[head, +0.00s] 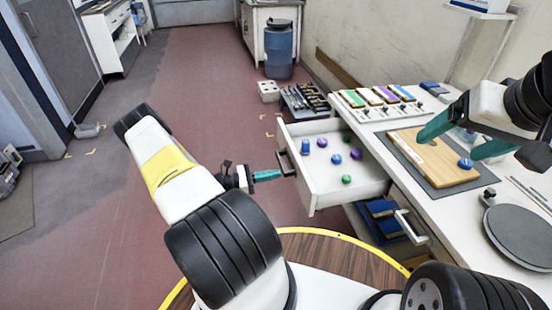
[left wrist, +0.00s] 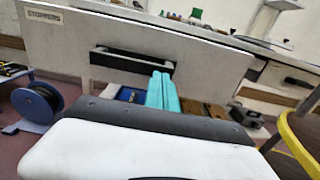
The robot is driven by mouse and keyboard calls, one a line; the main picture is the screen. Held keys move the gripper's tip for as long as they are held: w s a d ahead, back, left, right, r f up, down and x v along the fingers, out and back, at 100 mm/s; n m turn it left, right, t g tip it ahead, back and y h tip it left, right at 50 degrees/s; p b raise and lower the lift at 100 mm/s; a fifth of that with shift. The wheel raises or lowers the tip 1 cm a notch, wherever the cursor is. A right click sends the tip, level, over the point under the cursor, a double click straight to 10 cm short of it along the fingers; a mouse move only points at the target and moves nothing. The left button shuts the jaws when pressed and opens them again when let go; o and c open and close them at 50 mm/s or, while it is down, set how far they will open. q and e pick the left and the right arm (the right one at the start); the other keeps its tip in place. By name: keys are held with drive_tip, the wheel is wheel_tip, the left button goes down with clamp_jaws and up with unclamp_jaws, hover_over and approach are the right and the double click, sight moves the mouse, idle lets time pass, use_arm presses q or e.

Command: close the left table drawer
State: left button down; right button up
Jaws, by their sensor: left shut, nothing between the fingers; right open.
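The left table drawer (head: 335,190) stands pulled out from the white table, with several blue, purple and green stoppers inside. Its front, labelled STOPPERS, shows in the left wrist view (left wrist: 210,68). Its dark handle (head: 286,163) also shows in the left wrist view (left wrist: 130,62). My left gripper (head: 278,174) is shut and empty, its teal fingertips pointing at the drawer front beside the handle. In the left wrist view the fingers (left wrist: 162,78) overlap the handle's right end; I cannot tell whether they touch. My right gripper (head: 455,148) is open above a wooden board (head: 440,165).
A second drawer front with a handle (head: 411,226) is right of the open drawer. Blue items (head: 381,208) lie below the open drawer. A black rack (head: 305,101) and a blue barrel (head: 279,50) stand behind.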

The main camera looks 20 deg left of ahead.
sight(346, 169)
use_arm(q)
drive_tip(key=shift+w+d, duration=0.15)
drive_tip(key=shift+d, duration=0.1)
drive_tip(key=x, duration=2.8)
drive_tip(key=shift+w+d+f, duration=0.1)
drive_tip(key=shift+w+d, duration=0.35)
drive_tip(key=shift+d, duration=0.05)
drive_tip(key=shift+d+r, duration=0.1)
drive_tip(key=shift+r, duration=0.1)
